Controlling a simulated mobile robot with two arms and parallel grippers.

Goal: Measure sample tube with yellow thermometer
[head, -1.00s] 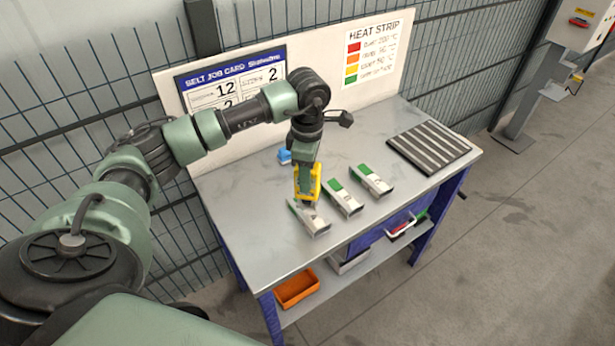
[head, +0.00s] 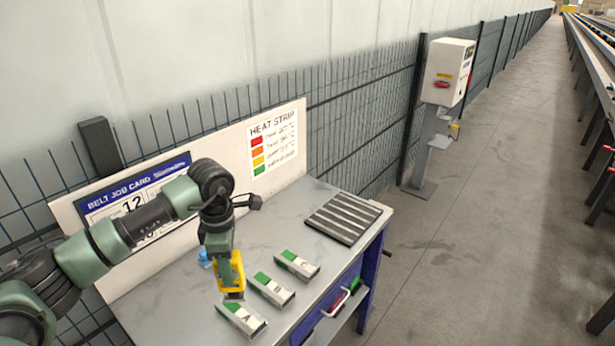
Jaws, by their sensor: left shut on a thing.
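My left gripper (head: 229,262) is shut on a yellow tool, the thermometer (head: 236,272), and points down over the table. Its lower end is just behind the block marked A (head: 243,320); I cannot tell whether they touch. Block B (head: 272,290) and block C (head: 298,265) lie in a row to the right of A. All are grey with green and white tops. I cannot tell which of them is the sample tube. My right gripper is out of view.
The blocks lie on a grey metal table (head: 285,232). A dark ribbed tray (head: 343,217) lies at the right. A small blue object (head: 205,258) is partly hidden behind my gripper. A board with a heat strip chart (head: 273,145) stands behind. A grey post box (head: 447,72) stands beyond.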

